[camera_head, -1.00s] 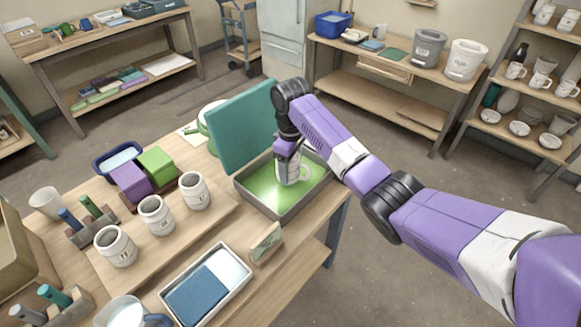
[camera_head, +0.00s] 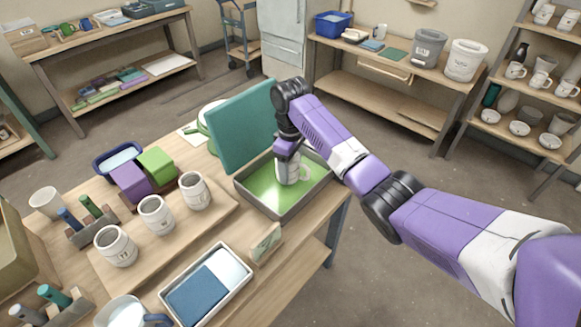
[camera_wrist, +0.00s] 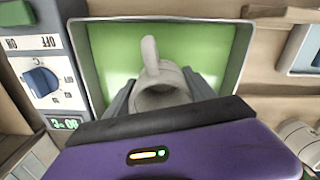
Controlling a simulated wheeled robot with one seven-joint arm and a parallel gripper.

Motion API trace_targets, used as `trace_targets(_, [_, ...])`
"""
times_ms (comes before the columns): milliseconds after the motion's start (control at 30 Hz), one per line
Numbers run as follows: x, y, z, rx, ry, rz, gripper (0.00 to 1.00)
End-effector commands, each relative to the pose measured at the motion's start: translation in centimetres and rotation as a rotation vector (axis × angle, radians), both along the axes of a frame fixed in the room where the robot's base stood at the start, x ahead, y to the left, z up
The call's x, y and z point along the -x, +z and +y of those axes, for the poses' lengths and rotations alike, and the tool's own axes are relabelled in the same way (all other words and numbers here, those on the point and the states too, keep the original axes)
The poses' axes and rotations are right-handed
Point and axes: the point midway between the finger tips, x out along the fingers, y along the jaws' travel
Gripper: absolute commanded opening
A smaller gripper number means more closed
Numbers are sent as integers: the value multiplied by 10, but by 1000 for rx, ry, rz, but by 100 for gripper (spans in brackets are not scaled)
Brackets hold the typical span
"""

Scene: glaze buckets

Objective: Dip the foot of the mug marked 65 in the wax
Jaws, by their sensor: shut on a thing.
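My gripper (camera_head: 287,158) is shut on a white mug (camera_head: 293,172). The mug is upright, over or in the green wax of the grey wax pan (camera_head: 289,213); whether its foot touches the wax I cannot tell. In the wrist view the mug (camera_wrist: 160,97) sits between my two fingers (camera_wrist: 160,95), its handle pointing to the top of the picture. Green wax (camera_wrist: 115,50) shows around it inside the pan's walls. I cannot read a number on the held mug.
Three grey-white mugs (camera_head: 155,215) stand on a board left of the pan. The teal lid (camera_head: 240,128) stands raised behind the pan. A small sign (camera_head: 266,243) and a tray with a blue pad (camera_head: 198,297) lie in front. The wrist view shows a control dial (camera_wrist: 42,82).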

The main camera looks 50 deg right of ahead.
Motion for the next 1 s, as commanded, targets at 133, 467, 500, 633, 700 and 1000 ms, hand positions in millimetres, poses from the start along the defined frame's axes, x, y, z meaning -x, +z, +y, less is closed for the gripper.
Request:
trace_targets(133, [0, 1, 0, 1, 0, -1, 7])
trace_targets(467, [0, 9, 0, 1, 0, -1, 7])
trace_targets(500, [0, 13, 0, 1, 0, -1, 7])
trace_targets(633, [0, 25, 0, 1, 0, -1, 7])
trace_targets(700, [0, 32, 0, 1, 0, -1, 7])
trace_targets(1000, [0, 58, 0, 0, 0, -1, 7])
